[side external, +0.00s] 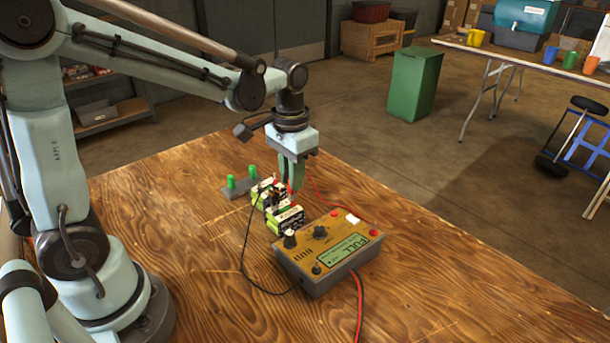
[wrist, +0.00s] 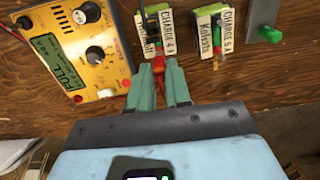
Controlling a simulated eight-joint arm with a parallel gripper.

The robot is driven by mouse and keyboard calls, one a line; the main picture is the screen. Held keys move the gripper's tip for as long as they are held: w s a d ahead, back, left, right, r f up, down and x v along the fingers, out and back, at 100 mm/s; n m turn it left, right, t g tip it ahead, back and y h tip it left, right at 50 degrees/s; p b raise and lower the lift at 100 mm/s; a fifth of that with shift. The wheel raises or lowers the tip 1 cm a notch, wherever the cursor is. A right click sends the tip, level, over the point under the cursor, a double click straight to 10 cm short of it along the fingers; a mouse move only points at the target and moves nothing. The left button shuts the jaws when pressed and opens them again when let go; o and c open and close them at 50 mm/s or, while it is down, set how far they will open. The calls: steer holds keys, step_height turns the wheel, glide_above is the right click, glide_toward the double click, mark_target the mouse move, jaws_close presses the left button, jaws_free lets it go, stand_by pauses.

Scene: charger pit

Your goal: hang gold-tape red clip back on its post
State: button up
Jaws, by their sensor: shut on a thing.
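My gripper (wrist: 159,82) is shut on a red clip (wrist: 158,66), which shows between the two green fingertips in the wrist view. In the side external view my gripper (side external: 292,184) points down just behind the batteries, with a bit of red at its fingers. The clip is close to the end of the "CHARGE 4" battery (wrist: 168,28); I cannot tell whether they touch. Gold tape on the clip cannot be made out. Two green posts (side external: 231,181) (side external: 252,171) stand on a grey base left of the gripper. One green post (wrist: 270,33) shows in the wrist view.
A yellow charger (side external: 330,250) reading FULL stands in front, with a thin red lead behind it and a black lead (side external: 243,255) curving on its left. The second battery (wrist: 222,32) is beside the first. The wooden table (side external: 440,270) is clear to the right.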

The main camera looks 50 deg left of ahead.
steer(key=shift+r, duration=1.55)
steer(key=shift+r, duration=0.25)
step_height(320, 180, up, 4)
steer(key=shift+r, duration=0.25)
steer(key=w+d, duration=0.2)
steer(key=d, duration=0.6)
steer(key=w+d, duration=0.3)
steer(key=d, duration=0.6)
steer(key=shift+w, duration=0.15)
steer(key=shift+f, duration=0.1)
steer(key=shift+f, duration=3.35)
steer(key=shift+f, duration=0.3)
